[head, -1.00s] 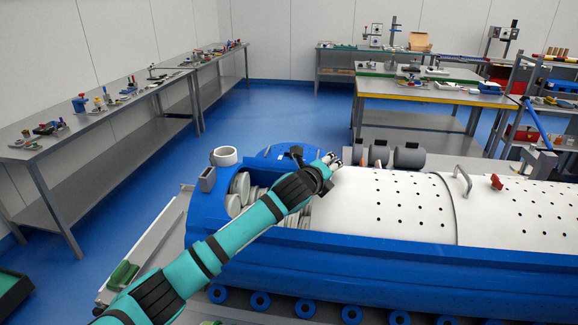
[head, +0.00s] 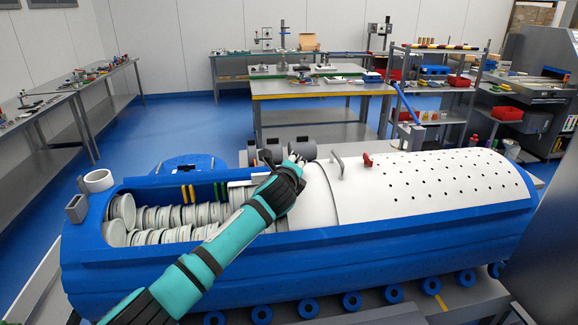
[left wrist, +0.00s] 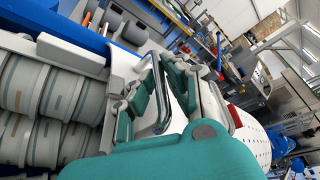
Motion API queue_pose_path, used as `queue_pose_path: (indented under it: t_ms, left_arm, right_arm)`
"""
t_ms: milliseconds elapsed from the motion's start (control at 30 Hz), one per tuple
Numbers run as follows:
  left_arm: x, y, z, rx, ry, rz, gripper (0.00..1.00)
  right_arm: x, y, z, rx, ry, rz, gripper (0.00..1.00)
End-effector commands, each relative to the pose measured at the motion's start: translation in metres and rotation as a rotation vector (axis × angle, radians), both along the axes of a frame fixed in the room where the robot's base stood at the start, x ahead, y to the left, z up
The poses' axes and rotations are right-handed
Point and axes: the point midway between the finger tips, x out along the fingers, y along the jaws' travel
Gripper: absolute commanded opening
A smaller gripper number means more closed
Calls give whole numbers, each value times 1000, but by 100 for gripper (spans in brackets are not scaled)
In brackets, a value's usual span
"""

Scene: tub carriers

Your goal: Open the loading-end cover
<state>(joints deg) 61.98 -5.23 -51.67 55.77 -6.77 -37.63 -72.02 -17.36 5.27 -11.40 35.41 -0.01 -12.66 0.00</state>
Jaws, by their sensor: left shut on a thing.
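The loading-end cover (head: 318,192) is a white curved shell on a long blue drum housing (head: 400,228). My right gripper is not in view.
A yellow-edged workbench (head: 320,92) and shelves (head: 440,85) stand farther back. Blue floor is clear at left.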

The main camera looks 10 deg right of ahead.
Motion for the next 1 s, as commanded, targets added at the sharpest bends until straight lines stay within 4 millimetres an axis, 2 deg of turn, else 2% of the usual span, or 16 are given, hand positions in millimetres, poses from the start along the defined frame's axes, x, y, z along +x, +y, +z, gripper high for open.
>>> queue_pose_path:
  t_ms: [300, 333, 400, 767, 1000]
  left_arm:
    - [-1, -2, 1, -2, -2, -4, 0]
    - [-1, -2, 1, -2, -2, -4, 14]
    - [0, -2, 1, -2, -2, -4, 21]
    - [-4, 1, 2, -2, -1, -1, 21]
    - [-31, 9, 6, -2, -1, -3, 21]
  right_arm:
    - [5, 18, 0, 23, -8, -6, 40]
    - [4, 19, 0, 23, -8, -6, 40]
    - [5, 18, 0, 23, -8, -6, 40]
    - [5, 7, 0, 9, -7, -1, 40]
    - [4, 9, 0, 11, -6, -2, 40]
